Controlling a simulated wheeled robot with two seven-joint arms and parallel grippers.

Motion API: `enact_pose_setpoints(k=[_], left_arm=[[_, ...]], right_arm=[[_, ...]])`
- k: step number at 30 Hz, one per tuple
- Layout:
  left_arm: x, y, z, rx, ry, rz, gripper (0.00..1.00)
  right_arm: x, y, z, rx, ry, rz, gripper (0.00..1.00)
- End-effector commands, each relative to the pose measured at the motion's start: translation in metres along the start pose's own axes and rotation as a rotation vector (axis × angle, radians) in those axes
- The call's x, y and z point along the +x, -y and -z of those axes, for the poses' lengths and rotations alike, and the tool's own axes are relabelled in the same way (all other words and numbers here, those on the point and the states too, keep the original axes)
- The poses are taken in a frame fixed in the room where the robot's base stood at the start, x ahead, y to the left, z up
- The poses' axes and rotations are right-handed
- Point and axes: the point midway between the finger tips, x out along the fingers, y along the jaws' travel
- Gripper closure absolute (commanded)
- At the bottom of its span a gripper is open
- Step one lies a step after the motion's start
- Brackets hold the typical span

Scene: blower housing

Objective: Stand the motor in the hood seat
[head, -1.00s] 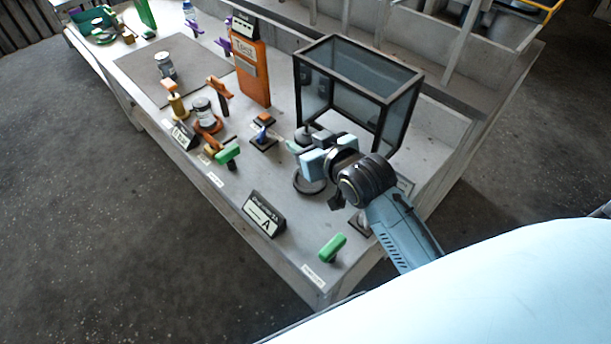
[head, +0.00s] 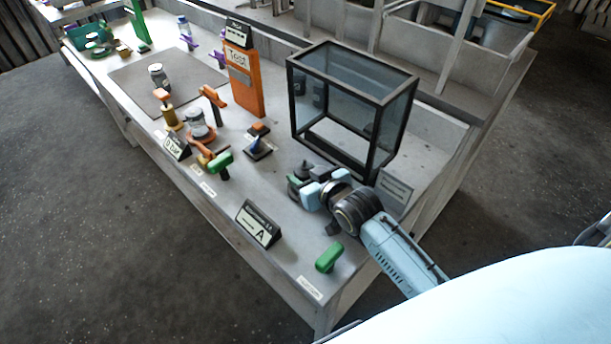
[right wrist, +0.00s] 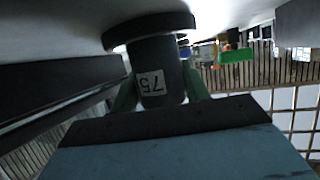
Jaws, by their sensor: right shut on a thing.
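My right gripper (head: 303,182) is shut on the motor (head: 305,170), near the table's right end, in front of the glass box. At the motor's end is a wide dark round rim (right wrist: 150,29), which looks like the hood seat. The motor meets this rim, but I cannot tell whether it is fully down in it. My gripper hides most of the seat in the head view. My left gripper is not in view.
A black-framed glass box (head: 352,110) stands just behind my right gripper. A sign marked A (head: 258,223) and a green-handled part (head: 329,257) are near the front edge. An orange "Test" panel (head: 243,75) and several small parts stand farther left.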

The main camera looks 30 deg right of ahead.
Motion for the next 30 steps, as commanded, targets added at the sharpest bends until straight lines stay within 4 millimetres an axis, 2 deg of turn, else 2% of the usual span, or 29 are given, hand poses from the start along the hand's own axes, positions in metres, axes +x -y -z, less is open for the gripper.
enact_pose_setpoints(k=[7, 8, 13, 23, 26, 30], left_arm=[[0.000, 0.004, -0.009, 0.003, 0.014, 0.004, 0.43], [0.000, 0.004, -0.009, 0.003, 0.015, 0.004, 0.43], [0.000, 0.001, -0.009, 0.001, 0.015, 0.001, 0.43], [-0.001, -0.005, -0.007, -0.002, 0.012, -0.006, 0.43], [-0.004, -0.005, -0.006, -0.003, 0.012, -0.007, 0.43], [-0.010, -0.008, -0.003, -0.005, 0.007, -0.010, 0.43]], right_arm=[[0.001, 0.000, 0.000, 0.000, -0.004, 0.000, 0.87], [0.001, 0.000, -0.002, 0.000, 0.000, 0.000, 0.53], [0.001, 0.000, -0.001, 0.000, -0.001, 0.000, 0.32], [-0.001, 0.000, 0.003, 0.000, -0.002, 0.000, 0.32], [-0.012, 0.000, 0.002, 0.000, 0.000, 0.000, 0.32], [-0.040, 0.000, 0.002, 0.000, 0.002, 0.000, 0.32]])
